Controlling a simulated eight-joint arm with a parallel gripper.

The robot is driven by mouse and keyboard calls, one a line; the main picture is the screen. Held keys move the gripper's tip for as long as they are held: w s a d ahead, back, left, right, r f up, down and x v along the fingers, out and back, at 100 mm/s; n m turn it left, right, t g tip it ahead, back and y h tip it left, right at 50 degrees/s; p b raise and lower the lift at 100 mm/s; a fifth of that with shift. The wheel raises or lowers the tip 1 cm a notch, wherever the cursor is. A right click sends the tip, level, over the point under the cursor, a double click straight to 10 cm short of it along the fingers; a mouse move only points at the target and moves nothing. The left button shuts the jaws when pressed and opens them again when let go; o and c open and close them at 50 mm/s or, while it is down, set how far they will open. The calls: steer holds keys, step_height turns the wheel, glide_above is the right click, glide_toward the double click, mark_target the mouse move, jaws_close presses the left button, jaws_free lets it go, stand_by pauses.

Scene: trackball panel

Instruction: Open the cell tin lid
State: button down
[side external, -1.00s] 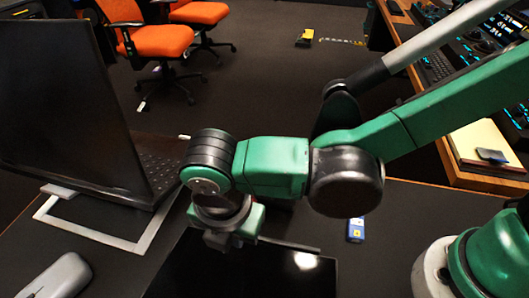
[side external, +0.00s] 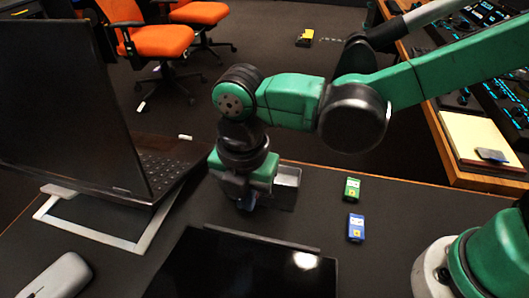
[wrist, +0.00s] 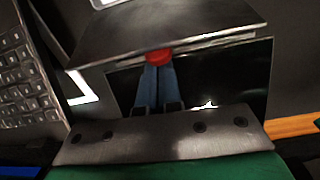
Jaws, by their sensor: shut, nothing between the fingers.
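The cell tin (side external: 287,186) is a grey metal box on the black desk, beside my gripper (side external: 247,204) and partly hidden behind it. In the wrist view a dark grey plate with a bright edge, seemingly the tin's lid (wrist: 170,28), spans the top. A red tab (wrist: 158,57) sits at its near edge. My gripper (wrist: 158,70) shows two blue fingers pressed together with nothing between them. Their tips are at the red tab; I cannot tell if they touch it. How far the lid is open is unclear.
A green cell (side external: 352,189) and a blue cell (side external: 356,228) lie right of the tin. A glossy black panel (side external: 240,268) lies in front. A laptop (side external: 80,110) on a white stand (side external: 95,233) is at left, with a grey mouse (side external: 58,276) before it.

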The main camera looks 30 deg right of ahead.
steer(key=shift+w+d+r, duration=0.15)
steer(key=shift+w+d, duration=0.05)
steer(key=shift+r, duration=0.15)
